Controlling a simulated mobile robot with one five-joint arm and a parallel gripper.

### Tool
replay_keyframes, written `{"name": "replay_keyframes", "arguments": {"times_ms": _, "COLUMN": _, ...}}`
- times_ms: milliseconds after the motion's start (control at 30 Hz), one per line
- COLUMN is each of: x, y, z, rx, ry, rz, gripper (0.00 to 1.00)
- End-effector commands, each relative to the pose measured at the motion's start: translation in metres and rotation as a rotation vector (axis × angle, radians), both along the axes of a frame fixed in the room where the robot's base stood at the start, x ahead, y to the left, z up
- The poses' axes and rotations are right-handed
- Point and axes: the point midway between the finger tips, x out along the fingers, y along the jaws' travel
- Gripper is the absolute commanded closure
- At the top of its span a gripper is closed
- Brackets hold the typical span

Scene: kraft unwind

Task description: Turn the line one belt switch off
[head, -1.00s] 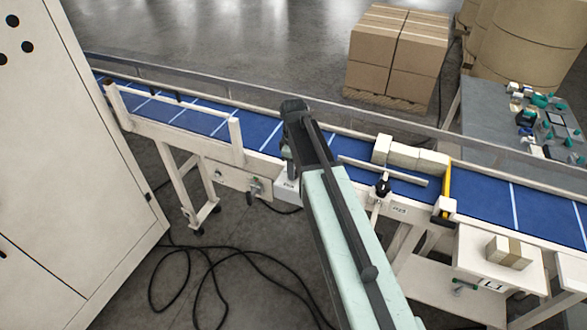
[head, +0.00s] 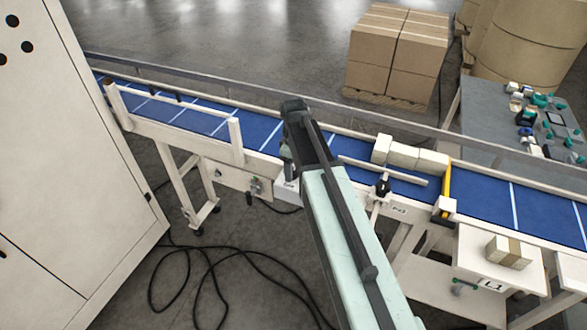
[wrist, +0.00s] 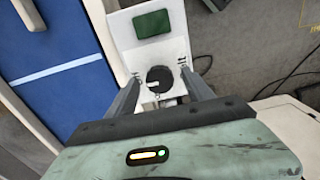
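The belt switch is a round black knob (wrist: 160,79) with a pale pointer mark. It sits on a white box (wrist: 118,30) below a dark green plate (wrist: 151,23) in the wrist view. My gripper (wrist: 160,72) is open, with one fingertip on each side of the knob and a gap showing at both sides. I cannot tell how far above the knob the tips are. In the head view my gripper (head: 288,172) points down at the white box (head: 287,191) on the conveyor's near side; the arm hides the knob there.
The blue belt (head: 262,134) runs beside the box, with pale cartons (head: 404,154) by a yellow gate (head: 446,187). A tall white cabinet (head: 70,150) stands at left. Black cable (head: 190,262) loops on the floor. A grey table (head: 487,119) with small parts is at right.

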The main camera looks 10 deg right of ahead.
Motion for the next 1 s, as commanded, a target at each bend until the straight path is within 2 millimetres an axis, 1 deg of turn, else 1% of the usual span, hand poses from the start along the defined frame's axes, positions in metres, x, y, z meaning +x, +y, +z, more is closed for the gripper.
{"name": "replay_keyframes", "arguments": {"times_ms": 233, "x": 0.000, "y": 0.000, "z": 0.001, "rx": 0.000, "ry": 0.000, "rz": 0.001, "gripper": 0.40}}
{"name": "replay_keyframes", "arguments": {"times_ms": 333, "x": 0.000, "y": 0.000, "z": 0.006, "rx": 0.000, "ry": 0.000, "rz": 0.001, "gripper": 0.40}}
{"name": "replay_keyframes", "arguments": {"times_ms": 467, "x": 0.000, "y": 0.000, "z": 0.023, "rx": 0.000, "ry": 0.000, "rz": 0.001, "gripper": 0.40}}
{"name": "replay_keyframes", "arguments": {"times_ms": 600, "x": 0.000, "y": 0.000, "z": 0.050, "rx": 0.000, "ry": 0.000, "rz": 0.001, "gripper": 0.40}}
{"name": "replay_keyframes", "arguments": {"times_ms": 733, "x": 0.000, "y": 0.000, "z": 0.073, "rx": 0.000, "ry": 0.000, "rz": 0.001, "gripper": 0.40}}
{"name": "replay_keyframes", "arguments": {"times_ms": 833, "x": 0.000, "y": 0.000, "z": 0.080, "rx": 0.000, "ry": 0.000, "rz": 0.001, "gripper": 0.40}}
{"name": "replay_keyframes", "arguments": {"times_ms": 1000, "x": 0.000, "y": 0.000, "z": 0.078, "rx": 0.000, "ry": 0.000, "rz": 0.001, "gripper": 0.40}}
